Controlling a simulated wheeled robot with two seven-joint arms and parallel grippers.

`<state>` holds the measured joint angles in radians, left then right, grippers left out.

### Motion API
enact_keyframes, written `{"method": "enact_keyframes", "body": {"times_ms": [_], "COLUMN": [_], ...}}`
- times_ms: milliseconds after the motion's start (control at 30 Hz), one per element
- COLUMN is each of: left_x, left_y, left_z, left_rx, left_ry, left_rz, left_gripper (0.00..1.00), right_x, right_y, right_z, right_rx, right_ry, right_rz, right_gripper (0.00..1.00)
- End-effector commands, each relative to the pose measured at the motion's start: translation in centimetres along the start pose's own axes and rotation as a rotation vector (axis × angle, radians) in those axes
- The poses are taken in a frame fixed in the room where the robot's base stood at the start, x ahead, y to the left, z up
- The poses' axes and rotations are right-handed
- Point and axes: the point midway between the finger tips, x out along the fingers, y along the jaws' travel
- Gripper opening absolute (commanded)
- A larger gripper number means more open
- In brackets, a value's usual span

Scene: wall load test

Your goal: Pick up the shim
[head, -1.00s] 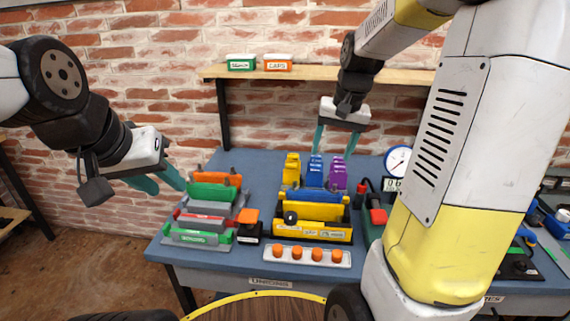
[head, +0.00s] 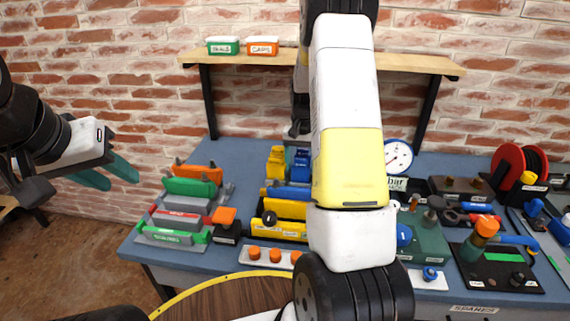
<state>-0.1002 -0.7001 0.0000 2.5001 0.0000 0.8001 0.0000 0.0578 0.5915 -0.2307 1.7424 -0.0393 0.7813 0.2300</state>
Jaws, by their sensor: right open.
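I cannot pick out the shim with certainty in the head view; it may be too small or hidden. My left gripper (head: 123,182) is at the left, open and empty, with its teal fingers apart. It hangs in the air left of the blue workbench (head: 238,155). My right arm crosses the middle of the view. Only a dark part of my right gripper (head: 298,130) shows beside the arm, above the back of the bench; its fingers are hidden. Yellow (head: 277,163) and blue (head: 301,165) stepped blocks stand below it.
Orange, green and red-grey holders (head: 188,187) stand at the bench's left. A yellow bin (head: 282,228) and a white strip with orange caps (head: 243,263) are in front. A wall shelf (head: 390,62) carries green and orange boxes. Tools and a red reel (head: 510,165) crowd the right.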

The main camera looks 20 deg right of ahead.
Motion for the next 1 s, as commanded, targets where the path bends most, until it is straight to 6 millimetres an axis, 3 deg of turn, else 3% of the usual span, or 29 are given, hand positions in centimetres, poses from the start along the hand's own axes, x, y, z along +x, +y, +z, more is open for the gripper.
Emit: {"method": "enact_keyframes", "body": {"times_ms": [133, 400, 700, 1000], "left_x": [0.0, 0.0, 0.0, 0.0], "left_y": [0.0, 0.0, 0.0, 0.0], "left_z": [0.0, 0.0, 0.0, 0.0], "left_rx": [0.0, 0.0, 0.0, 0.0], "left_ry": [0.0, 0.0, 0.0, 0.0], "left_rz": [0.0, 0.0, 0.0, 0.0], "left_gripper": [0.36, 0.36, 0.36, 0.36], "right_x": [1.8, 2.0, 2.0, 1.8], "right_y": [0.0, 0.0, 0.0, 0.0], "right_z": [0.0, 0.0, 0.0, 0.0], "right_rx": [0.0, 0.0, 0.0, -0.001], "right_ry": [-0.001, 0.0, 0.0, 0.001], "right_rz": [0.0, 0.0, 0.0, -0.001], "right_gripper": [0.65, 0.65, 0.07, 0.05]}}
